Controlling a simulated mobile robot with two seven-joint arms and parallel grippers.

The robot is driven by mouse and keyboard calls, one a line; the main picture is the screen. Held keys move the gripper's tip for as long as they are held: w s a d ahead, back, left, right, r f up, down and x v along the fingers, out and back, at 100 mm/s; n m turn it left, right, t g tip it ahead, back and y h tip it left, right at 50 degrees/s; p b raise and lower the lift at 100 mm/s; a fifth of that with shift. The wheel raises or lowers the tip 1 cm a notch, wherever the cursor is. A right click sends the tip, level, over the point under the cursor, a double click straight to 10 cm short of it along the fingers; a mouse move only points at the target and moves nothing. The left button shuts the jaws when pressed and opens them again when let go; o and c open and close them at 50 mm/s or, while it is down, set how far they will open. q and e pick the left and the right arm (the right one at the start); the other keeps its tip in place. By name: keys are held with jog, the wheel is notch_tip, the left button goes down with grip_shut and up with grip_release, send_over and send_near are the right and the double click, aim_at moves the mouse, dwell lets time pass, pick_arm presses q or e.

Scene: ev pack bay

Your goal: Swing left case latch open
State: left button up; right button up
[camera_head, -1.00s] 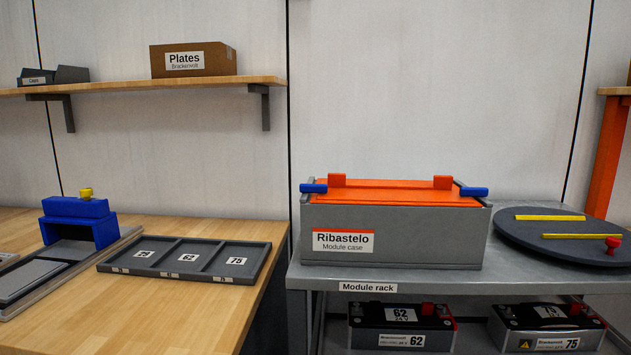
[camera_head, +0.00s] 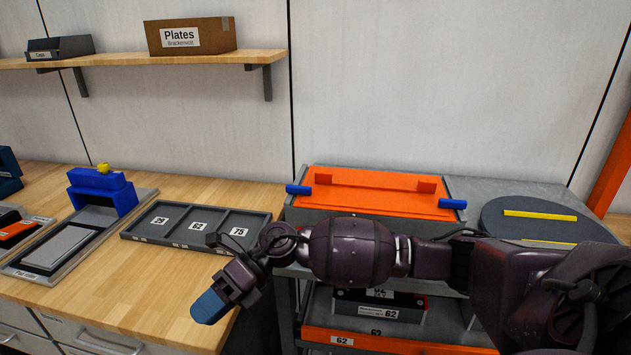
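The module case (camera_head: 465,214) stands on the module rack with its orange lid (camera_head: 375,198) on. A blue latch (camera_head: 299,190) is at the left end of the case and another blue latch (camera_head: 452,204) is at the right end. Both stick outward. A blue fingertip shows, but the gap between the fingers cannot be made out. My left gripper is not in view.
A divided dark tray (camera_head: 262,232) and a blue fixture with a yellow knob (camera_head: 100,190) sit on the wooden bench. A dark round turntable (camera_head: 500,222) lies right of the case.

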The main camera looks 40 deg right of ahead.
jog(key=w+d+r+n+h+p, duration=0.35)
jog(key=w+d+r+h, duration=0.3)
jog(key=d+r, duration=0.35)
jog(key=m+t+h+p, duration=0.15)
jog(key=h+p, duration=0.25)
jog(key=h, duration=0.4)
send_near(304, 186)
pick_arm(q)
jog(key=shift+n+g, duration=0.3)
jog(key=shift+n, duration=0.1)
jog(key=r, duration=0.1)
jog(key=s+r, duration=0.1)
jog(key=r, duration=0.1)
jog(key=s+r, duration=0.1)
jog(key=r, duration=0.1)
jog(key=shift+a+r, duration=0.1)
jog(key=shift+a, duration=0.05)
pick_arm(e)
jog(key=shift+g, duration=0.25)
jog(key=f, duration=0.9)
jog(key=shift+w+d+f, duration=0.1)
jog(key=shift+w+f, duration=0.1)
jog(key=shift+f, duration=0.05)
grip_shut()
